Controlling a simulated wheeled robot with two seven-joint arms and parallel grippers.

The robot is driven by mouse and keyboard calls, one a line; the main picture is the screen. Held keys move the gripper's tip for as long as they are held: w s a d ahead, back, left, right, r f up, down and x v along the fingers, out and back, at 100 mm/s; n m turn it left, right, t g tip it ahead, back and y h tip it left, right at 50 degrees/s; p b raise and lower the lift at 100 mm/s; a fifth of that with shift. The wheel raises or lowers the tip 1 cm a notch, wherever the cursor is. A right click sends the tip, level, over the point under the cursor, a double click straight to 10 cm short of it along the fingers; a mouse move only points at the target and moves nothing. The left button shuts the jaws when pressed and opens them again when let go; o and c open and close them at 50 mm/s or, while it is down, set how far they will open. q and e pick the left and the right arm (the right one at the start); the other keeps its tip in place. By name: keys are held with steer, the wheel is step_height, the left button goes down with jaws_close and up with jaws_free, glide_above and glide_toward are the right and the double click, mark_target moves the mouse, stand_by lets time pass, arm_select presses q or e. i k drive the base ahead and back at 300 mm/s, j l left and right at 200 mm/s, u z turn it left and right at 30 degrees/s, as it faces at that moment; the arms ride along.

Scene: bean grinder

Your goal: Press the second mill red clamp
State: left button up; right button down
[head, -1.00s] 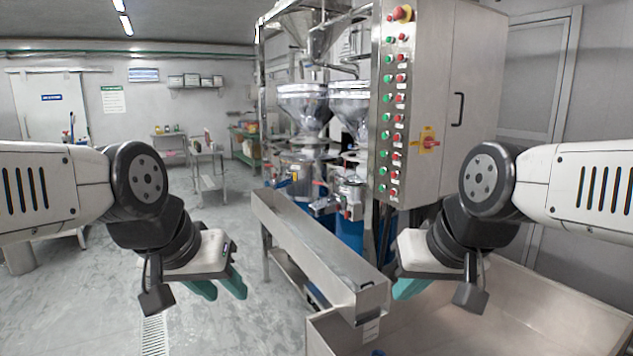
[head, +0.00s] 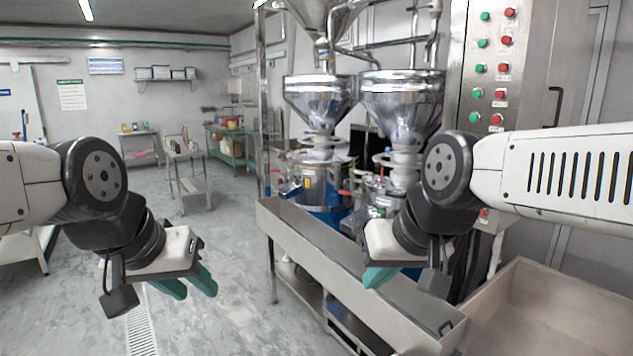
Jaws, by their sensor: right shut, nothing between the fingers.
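Two steel mills with funnel hoppers stand behind a long metal trough. The left mill (head: 318,172) has a blue lower part. The right mill (head: 384,200) is closer to me, partly covered by my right arm. A small red part (head: 344,192) shows between the mills; I cannot tell which mill it belongs to or its clamp position. My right gripper (head: 378,276) is shut and empty, in front of the trough and right mill in the picture, apart from the red part. My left gripper (head: 188,283) is open and empty, over the floor at left.
The metal trough (head: 300,232) runs across in front of the mills. A control cabinet (head: 530,80) with red and green buttons stands at right. A large bin (head: 560,300) stands at lower right. The floor (head: 215,240) at left is clear back to a small table (head: 187,165).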

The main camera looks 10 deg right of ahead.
mark_target(342, 192)
steer(key=i+j, duration=0.45)
steer(key=i, duration=0.15)
steer(key=i+j, duration=0.4)
steer(key=i, duration=0.2)
steer(key=i+l, duration=0.15)
steer(key=i, duration=0.25)
steer(key=i+l, duration=0.15)
steer(key=i, duration=0.3)
steer(key=i+l, duration=0.2)
